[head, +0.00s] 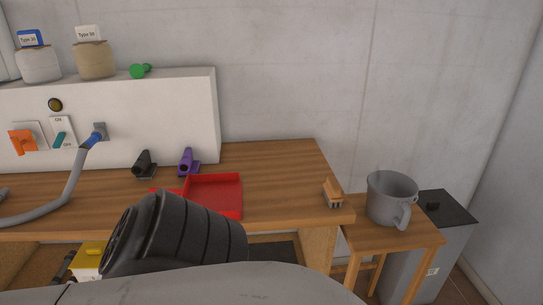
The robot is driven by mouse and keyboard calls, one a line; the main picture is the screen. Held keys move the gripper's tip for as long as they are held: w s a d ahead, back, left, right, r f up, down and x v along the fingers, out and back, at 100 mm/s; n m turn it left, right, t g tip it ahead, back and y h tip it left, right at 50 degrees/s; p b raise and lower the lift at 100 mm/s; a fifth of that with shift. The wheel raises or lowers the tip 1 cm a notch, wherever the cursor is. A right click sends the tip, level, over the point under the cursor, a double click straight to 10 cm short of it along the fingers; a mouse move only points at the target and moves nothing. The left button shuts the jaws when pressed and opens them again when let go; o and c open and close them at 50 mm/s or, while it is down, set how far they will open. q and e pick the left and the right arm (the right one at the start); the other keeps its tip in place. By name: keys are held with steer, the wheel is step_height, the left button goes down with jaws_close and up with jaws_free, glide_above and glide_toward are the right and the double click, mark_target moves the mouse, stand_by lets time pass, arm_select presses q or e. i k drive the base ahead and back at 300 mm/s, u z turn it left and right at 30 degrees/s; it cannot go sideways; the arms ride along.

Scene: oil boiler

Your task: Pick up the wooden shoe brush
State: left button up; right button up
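The wooden shoe brush (333,192) is a small light-brown block with short dark bristles or feet below it. It rests on the wooden workbench (275,165), close to the right front corner. Nothing touches it. Neither of my grippers is in view, so whether they are open or shut is not shown. A grey and black ribbed part, which looks like one of my arm links, fills the bottom middle and hides part of the bench front.
A red tray (228,181) lies left of the brush. Black (144,164) and purple (187,162) holders stand behind it. A grey jug (391,198) is on a lower stool (420,236) at right, beside a grey bin (447,208). The bench between tray and brush is clear.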

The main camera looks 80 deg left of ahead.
mark_target(331, 191)
steer(key=u, duration=2.35)
